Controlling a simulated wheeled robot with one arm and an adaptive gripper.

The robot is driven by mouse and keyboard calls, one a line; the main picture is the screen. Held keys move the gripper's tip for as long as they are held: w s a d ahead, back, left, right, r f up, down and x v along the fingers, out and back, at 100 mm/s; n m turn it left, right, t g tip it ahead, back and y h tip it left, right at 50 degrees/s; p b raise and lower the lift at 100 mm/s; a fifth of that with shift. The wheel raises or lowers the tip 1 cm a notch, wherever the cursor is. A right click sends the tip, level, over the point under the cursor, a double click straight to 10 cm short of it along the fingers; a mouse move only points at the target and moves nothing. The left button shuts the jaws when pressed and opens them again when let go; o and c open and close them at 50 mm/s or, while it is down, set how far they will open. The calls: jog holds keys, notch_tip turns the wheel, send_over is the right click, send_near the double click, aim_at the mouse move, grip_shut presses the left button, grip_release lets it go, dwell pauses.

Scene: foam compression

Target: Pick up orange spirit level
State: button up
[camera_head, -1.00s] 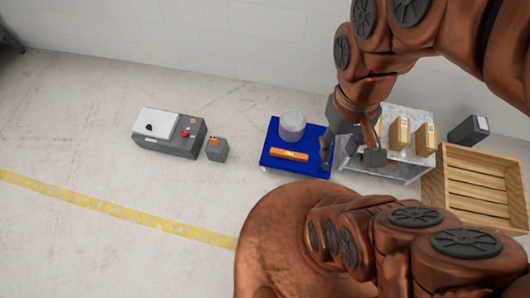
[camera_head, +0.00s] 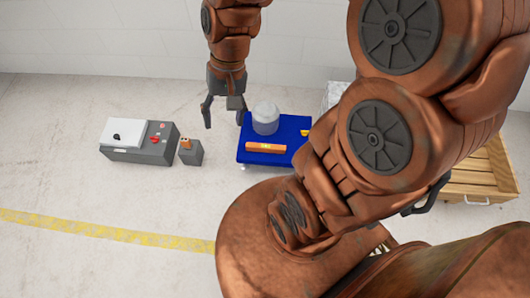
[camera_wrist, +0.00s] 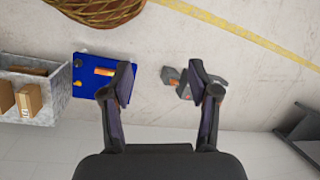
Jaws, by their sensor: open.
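The orange spirit level (camera_head: 266,147) lies flat on a blue platform (camera_head: 250,127), near its front edge, in front of a grey cylinder (camera_head: 265,119). It also shows in the wrist view (camera_wrist: 105,72), small and some distance below my gripper. My gripper (camera_head: 221,113) is open and empty in the head view, pointing down, to the left of and apart from the blue platform. The left finger overlaps the blue platform's edge in that view.
A grey box with a white lid (camera_head: 140,142) and a small grey block with an orange top (camera_head: 190,151) stand left of the platform. A wooden crate (camera_head: 484,178) stands at the right, partly hidden by my arm.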

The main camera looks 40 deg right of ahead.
jog(key=w+d+f+m+t+y+b, duration=0.15)
jog(key=w+f+m+b, duration=0.45)
jog(key=w+f, duration=0.7)
jog(key=m+t+b, duration=0.4)
jog(key=m+b, duration=1.2)
jog(key=b, duration=0.3)
send_over(266, 146)
jog(key=s+d, duration=0.2)
jog(key=d, duration=0.1)
jog(key=f, duration=4.8)
jog(key=shift+s+a+f, duration=0.1)
jog(key=shift+s+f, duration=0.1)
jog(key=shift+f, duration=0.05)
jog(key=shift+a+f, duration=0.1)
jog(key=shift+f, duration=0.3)
jog(key=shift+b+x, duration=1.95)
jog(key=shift+x, duration=1.55)
jog(key=shift+r, duration=0.15)
jog(key=shift+c, duration=0.3)
grip_shut()
